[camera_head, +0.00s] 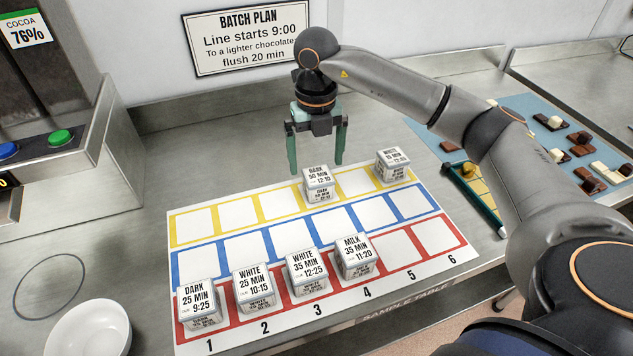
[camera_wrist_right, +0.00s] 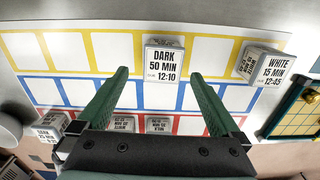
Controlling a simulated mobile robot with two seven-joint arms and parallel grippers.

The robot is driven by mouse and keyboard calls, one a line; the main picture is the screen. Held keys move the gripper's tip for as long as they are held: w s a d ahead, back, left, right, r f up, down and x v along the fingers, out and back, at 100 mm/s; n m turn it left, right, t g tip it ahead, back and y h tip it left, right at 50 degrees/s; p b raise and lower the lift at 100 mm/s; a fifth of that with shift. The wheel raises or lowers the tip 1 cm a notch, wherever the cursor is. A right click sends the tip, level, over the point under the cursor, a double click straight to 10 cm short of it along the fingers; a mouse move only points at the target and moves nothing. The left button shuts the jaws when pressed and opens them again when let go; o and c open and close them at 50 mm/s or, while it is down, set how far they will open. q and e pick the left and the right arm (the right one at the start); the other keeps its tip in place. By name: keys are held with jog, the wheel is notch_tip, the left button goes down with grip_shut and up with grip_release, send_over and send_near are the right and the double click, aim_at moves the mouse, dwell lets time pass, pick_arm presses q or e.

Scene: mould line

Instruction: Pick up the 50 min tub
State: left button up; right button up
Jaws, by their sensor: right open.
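The 50 min tub (camera_head: 318,184) is a small white box labelled DARK 50 MIN 12:10. It stands upright in the yellow row of the sheet, in the fourth column. It also shows in the right wrist view (camera_wrist_right: 165,62), past the fingertips and between their lines. My right gripper (camera_head: 317,168) is open and empty, with green fingers pointing down, above and behind the tub in the head view. It also shows in the right wrist view (camera_wrist_right: 165,80). The fingers appear apart from the tub. My left gripper is not in view.
A WHITE 15 MIN tub (camera_head: 392,165) stands to the right in the yellow row. Several tubs, such as MILK 35 MIN (camera_head: 354,256), stand in the red row. The blue row (camera_head: 300,231) is empty. A white bowl (camera_head: 88,328) and a blue mat with chocolates (camera_head: 545,120) flank the sheet.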

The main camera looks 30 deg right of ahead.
aim_at(318, 175)
jog(key=f, duration=0.4)
jog(key=f+p, duration=0.1)
jog(key=f, duration=0.1)
jog(key=shift+d+f, duration=0.2)
jog(key=shift+d, duration=0.05)
jog(key=c, duration=1.4)
jog(key=shift+r, duration=0.15)
jog(key=shift+c, duration=0.2)
